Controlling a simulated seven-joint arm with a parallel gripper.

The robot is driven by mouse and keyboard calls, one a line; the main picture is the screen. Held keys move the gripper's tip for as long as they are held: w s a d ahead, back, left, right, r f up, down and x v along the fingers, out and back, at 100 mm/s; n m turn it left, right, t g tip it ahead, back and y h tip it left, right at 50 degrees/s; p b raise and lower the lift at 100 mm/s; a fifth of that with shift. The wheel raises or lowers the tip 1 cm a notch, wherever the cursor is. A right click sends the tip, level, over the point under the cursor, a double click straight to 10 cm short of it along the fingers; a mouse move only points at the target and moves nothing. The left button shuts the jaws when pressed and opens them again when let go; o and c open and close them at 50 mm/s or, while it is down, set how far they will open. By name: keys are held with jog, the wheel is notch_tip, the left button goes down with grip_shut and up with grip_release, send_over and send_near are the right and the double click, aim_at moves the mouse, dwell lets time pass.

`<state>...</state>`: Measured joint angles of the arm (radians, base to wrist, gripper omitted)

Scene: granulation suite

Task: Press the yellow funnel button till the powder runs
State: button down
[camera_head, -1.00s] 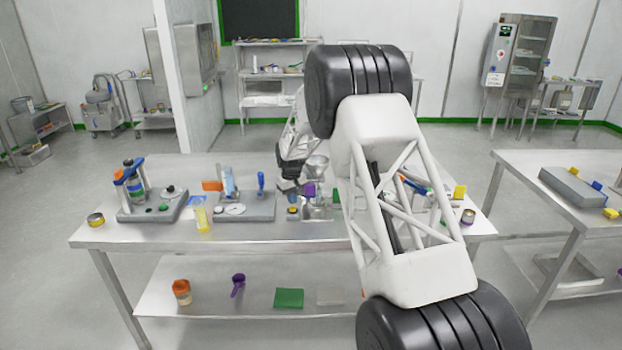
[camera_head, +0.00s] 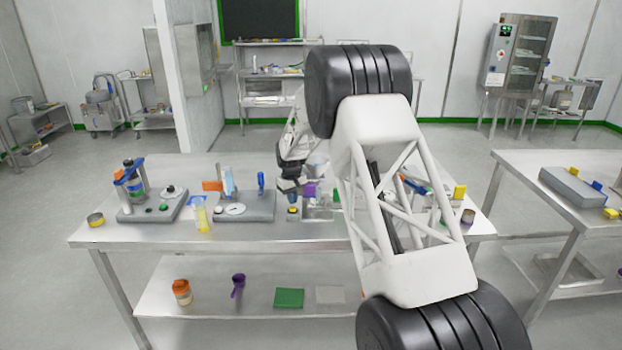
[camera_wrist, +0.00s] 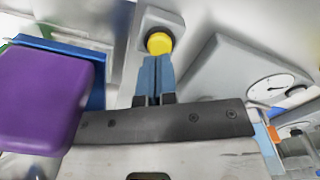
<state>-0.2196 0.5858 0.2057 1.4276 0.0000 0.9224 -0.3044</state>
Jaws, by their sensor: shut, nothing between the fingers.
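The yellow button (camera_wrist: 159,43) sits on a small grey box (camera_wrist: 150,18) in the wrist view. In the head view the button (camera_head: 293,211) is tiny, at the front of the table's middle. My gripper (camera_wrist: 155,58) is shut and empty, its blue fingertips together at the button's near edge in the picture. I cannot tell whether they touch it. In the head view my gripper (camera_head: 292,197) is just above the button. The metal funnel (camera_head: 319,170) is right of my wrist and mostly hidden by my arm. Its outlet and any powder cannot be made out.
A purple block (camera_wrist: 40,100) is close on the left in the wrist view. A grey scale with a round dial (camera_head: 235,209) stands left of the button. A grey station with a blue-topped stand (camera_head: 130,185) is farther left. My arm hides much of the table's right half.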

aim_at(292, 208)
jog(key=shift+f, duration=1.35)
jog(key=shift+r, duration=0.15)
jog(key=shift+r, duration=3.35)
jog(key=shift+s, duration=0.1)
dwell(0.4)
jog(key=shift+s+d+r+n+t+h, duration=0.1)
jog(key=shift+s+d+n+t+h, duration=0.05)
jog(key=shift+n+h, duration=0.35)
jog(key=shift+s+d+n+t+h, duration=0.1)
jog(key=shift+s+n+t+h, duration=0.05)
jog(key=shift+n+h, duration=0.35)
jog(key=shift+w+a+r+n+t+h, duration=0.1)
jog(key=shift+r+n+t+h, duration=0.65)
jog(key=shift+n, duration=0.6)
jog(key=shift+s+a+r+n+t+h, duration=0.1)
jog(key=shift+r+n+t+h, duration=0.45)
jog(key=shift+n+t+h, duration=0.65)
jog(key=shift+w+r+n+t+h, duration=0.1)
jog(key=shift+r+n+t+h, duration=0.5)
jog(key=shift+n, duration=0.95)
jog(key=shift+r, duration=0.1)
